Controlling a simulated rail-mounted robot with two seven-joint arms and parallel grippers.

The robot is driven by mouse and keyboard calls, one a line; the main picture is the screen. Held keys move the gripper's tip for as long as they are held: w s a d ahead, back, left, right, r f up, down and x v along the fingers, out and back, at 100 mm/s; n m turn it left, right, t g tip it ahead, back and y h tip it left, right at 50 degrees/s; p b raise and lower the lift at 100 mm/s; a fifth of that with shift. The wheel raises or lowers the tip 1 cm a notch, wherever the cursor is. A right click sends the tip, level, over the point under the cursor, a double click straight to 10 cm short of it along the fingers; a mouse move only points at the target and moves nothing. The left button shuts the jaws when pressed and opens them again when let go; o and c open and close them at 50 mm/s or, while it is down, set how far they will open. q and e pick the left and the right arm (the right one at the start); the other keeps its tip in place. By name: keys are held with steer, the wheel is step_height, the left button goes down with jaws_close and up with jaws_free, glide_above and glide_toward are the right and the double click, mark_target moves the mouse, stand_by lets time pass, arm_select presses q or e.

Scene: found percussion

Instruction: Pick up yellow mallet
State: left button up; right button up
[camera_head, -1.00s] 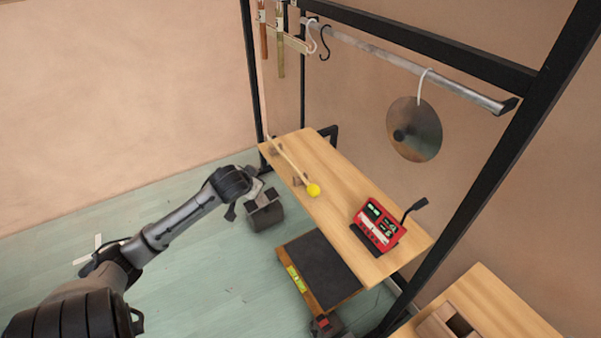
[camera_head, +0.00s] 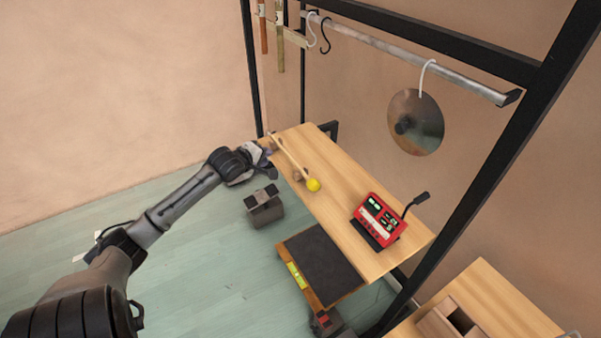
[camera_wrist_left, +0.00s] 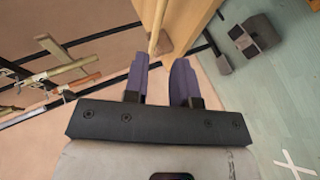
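The yellow mallet (camera_head: 314,185) lies on the wooden shelf, its yellow ball toward the front and its thin pale handle running back to the left over small supports. In the left wrist view its handle (camera_wrist_left: 158,28) comes in from the top, in line with the gap between the fingers. My left gripper (camera_head: 266,152) is at the shelf's left edge, near the handle end. In the left wrist view my left gripper (camera_wrist_left: 160,78) is open with nothing clamped, a finger on each side of the handle's line. My right gripper is not in view.
A red device (camera_head: 378,220) with a black stalk sits on the shelf's front part. A cymbal (camera_head: 416,122) hangs from the metal rail (camera_head: 420,70). A dark-topped box (camera_head: 318,268) and a grey block (camera_head: 264,207) stand below. Black frame posts rise around the shelf.

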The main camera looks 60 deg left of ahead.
mark_target(291, 159)
arm_select(q)
steer(key=b+x, duration=0.3)
steer(key=x, duration=0.6)
steer(key=shift+b, duration=0.4)
steer(key=shift+b+x, duration=0.3)
steer(key=shift+x, duration=0.65)
steer(key=shift+r, duration=0.1)
jaws_close()
